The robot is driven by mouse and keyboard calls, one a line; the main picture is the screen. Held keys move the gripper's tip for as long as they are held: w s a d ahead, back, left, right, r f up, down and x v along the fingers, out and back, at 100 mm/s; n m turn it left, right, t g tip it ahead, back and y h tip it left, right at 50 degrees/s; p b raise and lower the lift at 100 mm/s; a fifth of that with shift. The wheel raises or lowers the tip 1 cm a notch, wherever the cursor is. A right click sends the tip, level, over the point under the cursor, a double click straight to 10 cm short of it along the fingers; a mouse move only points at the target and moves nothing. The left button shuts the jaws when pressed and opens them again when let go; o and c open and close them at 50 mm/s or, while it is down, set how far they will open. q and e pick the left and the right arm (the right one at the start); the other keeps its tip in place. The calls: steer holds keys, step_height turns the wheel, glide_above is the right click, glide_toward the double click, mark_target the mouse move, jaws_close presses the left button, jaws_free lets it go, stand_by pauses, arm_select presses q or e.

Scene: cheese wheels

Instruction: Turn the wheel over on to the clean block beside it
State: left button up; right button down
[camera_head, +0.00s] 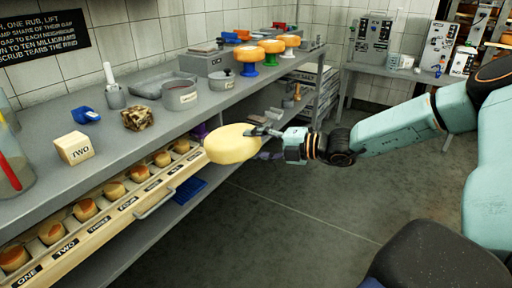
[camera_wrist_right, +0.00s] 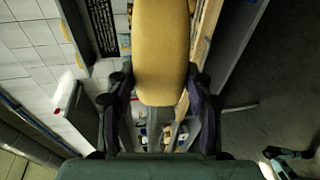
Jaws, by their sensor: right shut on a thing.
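A pale yellow cheese wheel (camera_head: 228,144) is held in the air at the counter's front edge, its broad face tilted toward the head camera. My right gripper (camera_head: 264,133) is shut on the wheel's right rim. In the right wrist view the wheel (camera_wrist_right: 161,50) stands edge-on between the two dark fingers of the gripper (camera_wrist_right: 158,92). My left gripper is not in view.
An open drawer (camera_head: 150,205) of small wheels in labelled places runs below the counter (camera_head: 120,135). A brown rough lump (camera_head: 137,118), a grey pot (camera_head: 115,97) and round tins (camera_head: 180,95) stand on the counter. Orange and yellow wheels on stands (camera_head: 270,48) are farther back.

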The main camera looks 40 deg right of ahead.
steer(key=shift+s+a+r+b, duration=0.1)
steer(key=shift+s+b, duration=0.05)
steer(key=shift+b, duration=0.4)
steer(key=shift+f+t+y+b, duration=0.3)
steer(key=shift+t+b, duration=0.2)
steer(key=shift+s+f+y+b, duration=0.1)
steer(key=shift+y+b, duration=0.2)
steer(key=shift+b, duration=0.35)
steer(key=shift+f+t+b, duration=0.15)
steer(key=shift+t+b, duration=0.25)
steer(key=s+a+f+n+g+y, duration=0.2)
steer(key=s+a+f, duration=0.2)
steer(key=a, duration=0.6)
steer(key=s+a+f+n+g+y, duration=0.2)
steer(key=s+a+f+y, duration=0.1)
steer(key=s+a, duration=0.5)
steer(key=shift+s+a+f+n+g, duration=0.3)
steer(key=shift+a+f+n+g, duration=0.1)
steer(key=shift+a, duration=0.7)
